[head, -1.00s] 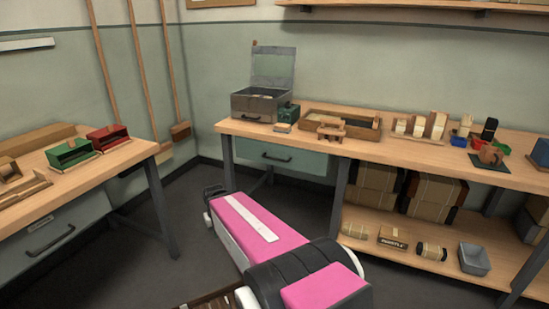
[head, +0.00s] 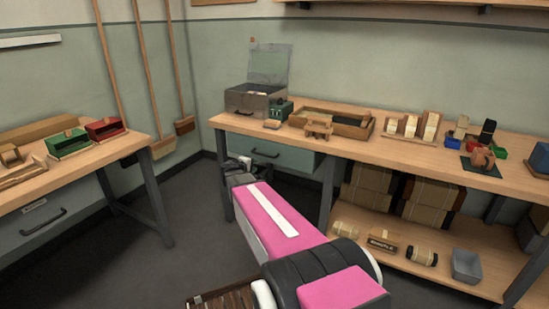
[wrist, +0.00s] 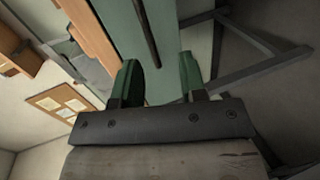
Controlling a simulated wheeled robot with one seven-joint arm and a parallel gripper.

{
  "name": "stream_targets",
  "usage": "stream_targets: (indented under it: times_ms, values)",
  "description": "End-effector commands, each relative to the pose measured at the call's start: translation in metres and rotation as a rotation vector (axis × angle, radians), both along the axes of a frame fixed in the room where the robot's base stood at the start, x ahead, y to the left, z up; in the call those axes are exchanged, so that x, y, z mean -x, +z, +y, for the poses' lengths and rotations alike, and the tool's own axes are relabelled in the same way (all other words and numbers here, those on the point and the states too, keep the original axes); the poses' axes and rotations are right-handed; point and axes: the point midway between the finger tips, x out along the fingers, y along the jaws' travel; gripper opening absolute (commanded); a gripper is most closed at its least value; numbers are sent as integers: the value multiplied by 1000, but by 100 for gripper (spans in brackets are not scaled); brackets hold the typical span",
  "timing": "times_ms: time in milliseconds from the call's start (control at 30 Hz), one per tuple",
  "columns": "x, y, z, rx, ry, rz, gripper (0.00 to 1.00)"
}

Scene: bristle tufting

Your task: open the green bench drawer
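The green drawer (head: 290,158) sits under the left end of the right-hand bench, its front flush with the bench and looking shut. Its dark bar handle (head: 265,154) is on the front. In the wrist view the drawer front (wrist: 172,35) fills the upper middle, and the handle (wrist: 148,34) runs nearly upright ahead of the fingers. My gripper (wrist: 160,76) is open and empty, its two green-padded fingers apart, with the handle beyond them in the gap's direction. In the head view my gripper (head: 238,166) is just in front of and below the drawer's left part.
The right bench (head: 400,150) carries a metal box with a raised lid (head: 255,98), a wooden tray (head: 350,128) and small parts. Its leg (head: 327,192) stands right of the drawer. Floor between the benches is clear.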

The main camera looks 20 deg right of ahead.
Motion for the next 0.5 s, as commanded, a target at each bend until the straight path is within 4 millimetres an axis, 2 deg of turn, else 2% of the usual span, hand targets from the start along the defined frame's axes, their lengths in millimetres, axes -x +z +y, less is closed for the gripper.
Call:
stream_targets:
  times_ms: [33,267,500]
  values:
    - [-9,4,-1,32,18,-5,39]
    - [-22,11,-6,89,49,-10,39]
    - [-45,3,-34,87,46,-10,39]
